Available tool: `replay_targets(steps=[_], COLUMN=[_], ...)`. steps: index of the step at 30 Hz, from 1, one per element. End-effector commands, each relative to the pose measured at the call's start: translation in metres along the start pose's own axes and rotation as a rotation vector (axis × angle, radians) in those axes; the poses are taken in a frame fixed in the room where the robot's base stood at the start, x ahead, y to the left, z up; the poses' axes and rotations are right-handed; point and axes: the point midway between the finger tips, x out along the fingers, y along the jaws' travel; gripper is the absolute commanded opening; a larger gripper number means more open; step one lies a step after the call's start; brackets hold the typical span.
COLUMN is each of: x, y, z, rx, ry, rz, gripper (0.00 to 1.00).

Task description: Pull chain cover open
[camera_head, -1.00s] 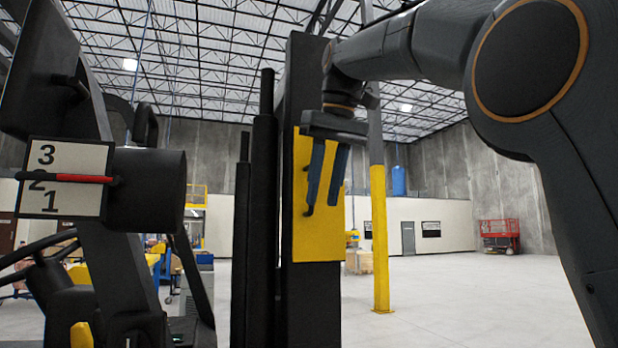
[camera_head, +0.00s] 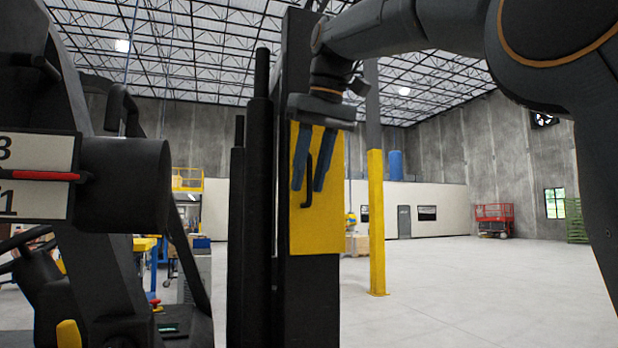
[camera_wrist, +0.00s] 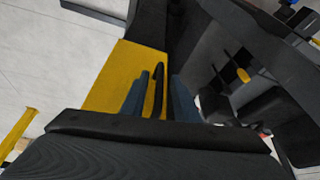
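The chain cover (camera_head: 328,220) is a flat yellow panel on the black upright mast, and it lies flush there. Its black bar handle (camera_head: 307,182) stands near the panel's middle. My gripper (camera_head: 307,187) hangs in front of the panel with its two blue fingers pointing down. The fingers are apart, with the handle showing between them. The wrist view also shows the yellow cover (camera_wrist: 112,82) and the handle (camera_wrist: 158,88) between the fingers of my gripper (camera_wrist: 162,76). A gap shows beside the handle; contact with either finger cannot be told.
The black mast (camera_head: 310,300) and dark posts (camera_head: 258,200) stand close beside the cover. A vehicle cab with a numbered plate (camera_head: 38,175) is at left. A yellow-based column (camera_head: 376,220) stands behind at right. The floor (camera_head: 460,290) at right is clear.

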Motion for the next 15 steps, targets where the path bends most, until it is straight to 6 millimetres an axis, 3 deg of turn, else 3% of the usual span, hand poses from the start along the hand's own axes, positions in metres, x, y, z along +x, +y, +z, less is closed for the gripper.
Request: replay_targets(steps=[11, 15], x=[0.0074, 0.0074], y=[0.0013, 0.0015], z=[0.0004, 0.0005], rx=[0.002, 0.002], ry=[0.001, 0.001], rz=[0.001, 0.001], gripper=[0.28, 0.09])
